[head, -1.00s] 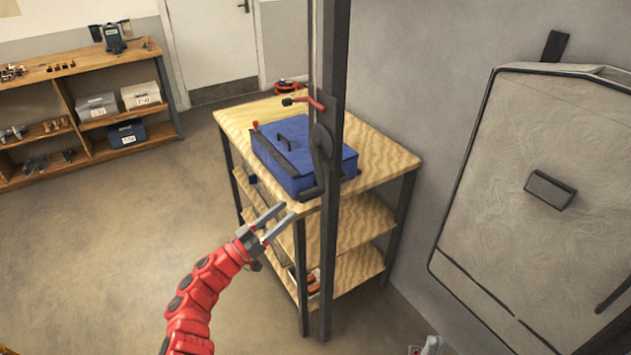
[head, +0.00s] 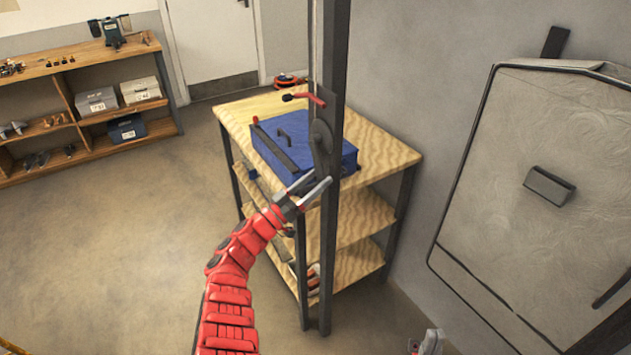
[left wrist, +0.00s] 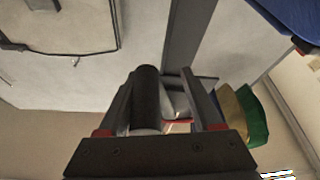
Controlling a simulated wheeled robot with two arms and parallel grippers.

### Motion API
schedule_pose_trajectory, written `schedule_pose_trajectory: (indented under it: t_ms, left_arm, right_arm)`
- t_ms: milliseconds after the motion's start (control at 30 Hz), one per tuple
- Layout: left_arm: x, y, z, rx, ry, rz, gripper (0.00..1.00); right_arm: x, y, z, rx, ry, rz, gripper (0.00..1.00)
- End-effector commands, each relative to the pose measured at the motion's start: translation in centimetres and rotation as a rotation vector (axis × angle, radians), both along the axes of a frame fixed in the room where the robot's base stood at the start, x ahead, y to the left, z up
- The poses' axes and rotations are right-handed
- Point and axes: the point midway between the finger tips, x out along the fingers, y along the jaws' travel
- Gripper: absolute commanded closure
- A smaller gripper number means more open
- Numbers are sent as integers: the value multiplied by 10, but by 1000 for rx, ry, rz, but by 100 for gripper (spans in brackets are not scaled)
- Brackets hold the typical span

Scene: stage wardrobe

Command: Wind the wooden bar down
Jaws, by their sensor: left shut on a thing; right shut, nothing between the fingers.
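A dark upright post (head: 328,240) stands in front of the shelf table. It carries a dark crank (head: 321,138), with a red lever (head: 312,97) above it. My left gripper (head: 309,189) is at the crank's lower end and covers its grip in the head view. In the left wrist view the crank's black cylindrical grip (left wrist: 147,88) lies between the fingers of my left gripper (left wrist: 160,100), which is shut on it. My right gripper (head: 430,343) shows only partly at the bottom edge, shut and empty. I cannot make out the wooden bar.
Just behind the post is a wooden shelf table (head: 385,160) with a blue case (head: 300,145) on top. A grey panel (head: 540,190) leans at the right wall. A low shelf (head: 100,150) holds boxes at the back left. The floor on the left is clear.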

Motion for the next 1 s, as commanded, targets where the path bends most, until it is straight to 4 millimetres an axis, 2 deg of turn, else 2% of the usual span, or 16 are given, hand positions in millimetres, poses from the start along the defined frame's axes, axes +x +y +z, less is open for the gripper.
schedule_pose_trajectory:
  t_ms: [33,333,1000]
  left_arm:
    - [0,1,-1,1,1,2,44]
    - [1,3,0,-1,1,6,98]
    - [1,4,2,-3,-2,9,100]
  right_arm:
    - [0,0,0,0,0,0,100]
    - [0,0,0,0,0,0,100]
    - [0,0,0,0,0,0,100]
